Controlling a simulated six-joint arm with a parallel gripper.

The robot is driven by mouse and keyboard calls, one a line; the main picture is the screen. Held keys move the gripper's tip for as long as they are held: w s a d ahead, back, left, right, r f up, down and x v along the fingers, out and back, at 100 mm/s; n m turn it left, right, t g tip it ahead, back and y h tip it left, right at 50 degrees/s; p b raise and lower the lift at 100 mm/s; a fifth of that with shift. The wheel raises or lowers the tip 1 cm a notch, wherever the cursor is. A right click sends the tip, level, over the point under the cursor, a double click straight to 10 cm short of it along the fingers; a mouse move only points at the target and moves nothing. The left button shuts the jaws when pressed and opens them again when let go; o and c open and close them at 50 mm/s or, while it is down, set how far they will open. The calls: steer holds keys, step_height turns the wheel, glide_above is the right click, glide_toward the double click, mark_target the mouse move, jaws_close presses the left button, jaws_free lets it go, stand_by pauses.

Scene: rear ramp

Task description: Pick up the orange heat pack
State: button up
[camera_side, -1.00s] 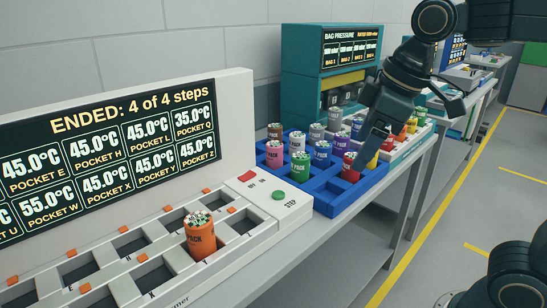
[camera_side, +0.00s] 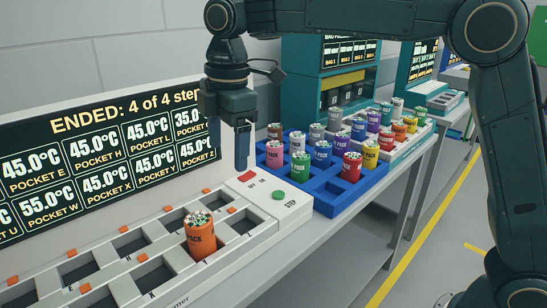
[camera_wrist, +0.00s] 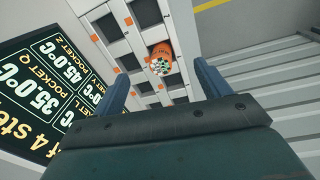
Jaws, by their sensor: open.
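The orange heat pack (camera_side: 200,238) stands upright in a pocket of the white warmer (camera_side: 150,260), near its right end in the side view. Its top holds several white and green pieces. In the wrist view the orange heat pack (camera_wrist: 161,57) shows ahead, between the two fingers and some distance beyond them. My gripper (camera_side: 243,158) is open and empty, above and to the right of the pack, in front of the display. In the wrist view my gripper's fingers (camera_wrist: 160,84) are spread wide.
A display (camera_side: 105,150) reading "ENDED: 4 of 4 steps" stands behind the warmer. Red and green buttons (camera_side: 278,195) sit at the warmer's right end. A blue tray (camera_side: 330,205) with several coloured packs lies to the right. The other visible warmer pockets look empty.

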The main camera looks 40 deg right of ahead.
mark_target(198, 218)
steer(key=w+a+f+n+g, duration=0.1)
steer(key=w+a+f+n, duration=0.25)
steer(key=a, duration=0.25)
steer(key=shift+s+f, duration=0.15)
steer(key=shift+f, duration=4.45)
steer(key=shift+f, duration=2.6)
steer(key=c, duration=1.2)
